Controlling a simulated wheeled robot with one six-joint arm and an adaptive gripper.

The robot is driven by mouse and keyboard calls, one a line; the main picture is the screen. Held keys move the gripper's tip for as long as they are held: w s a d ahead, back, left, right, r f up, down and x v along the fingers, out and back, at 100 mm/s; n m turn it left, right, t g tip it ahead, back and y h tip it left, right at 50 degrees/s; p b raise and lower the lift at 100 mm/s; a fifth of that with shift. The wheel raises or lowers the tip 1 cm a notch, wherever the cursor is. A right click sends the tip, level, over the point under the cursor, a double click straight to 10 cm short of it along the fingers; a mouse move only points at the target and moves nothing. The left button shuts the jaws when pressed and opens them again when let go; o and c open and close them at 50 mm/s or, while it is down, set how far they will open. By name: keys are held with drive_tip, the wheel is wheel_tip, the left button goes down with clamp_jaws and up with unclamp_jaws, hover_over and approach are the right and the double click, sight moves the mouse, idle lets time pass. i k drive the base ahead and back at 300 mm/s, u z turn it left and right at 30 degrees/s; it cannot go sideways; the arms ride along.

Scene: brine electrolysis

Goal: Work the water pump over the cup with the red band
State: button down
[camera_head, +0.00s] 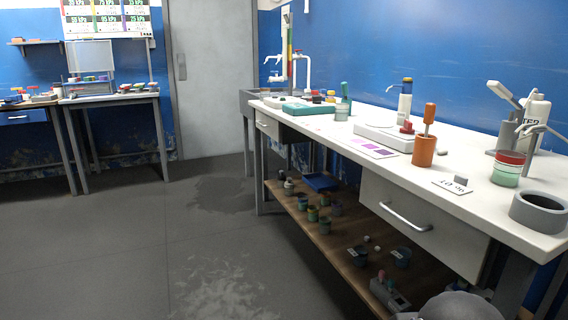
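The cup with the red band (508,169) stands upright on the white bench at the right; it is pale green below the band. Just behind it stands a grey pump-like device with a pale lever (504,93) angled up to the left. Beside this is a white bottle (536,112) with a partly hidden label that ends in "TER", which I take as the water pump. A thin spout (541,129) shows near the bottle, above and right of the cup; I cannot tell if it lies over the cup.
On the white bench (480,215), a grey ring-shaped holder (540,211) stands right of the cup. An orange holder with a handled tool (425,148) and a small card (452,187) are to its left. A drawer (420,222) is below. The floor (130,250) at left is clear.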

sight(496, 86)
drive_tip(key=u, duration=2.45)
drive_tip(key=k, duration=2.15)
drive_tip(key=z, duration=2.35)
drive_tip(key=i, duration=0.5)
drive_tip(key=z, duration=0.1)
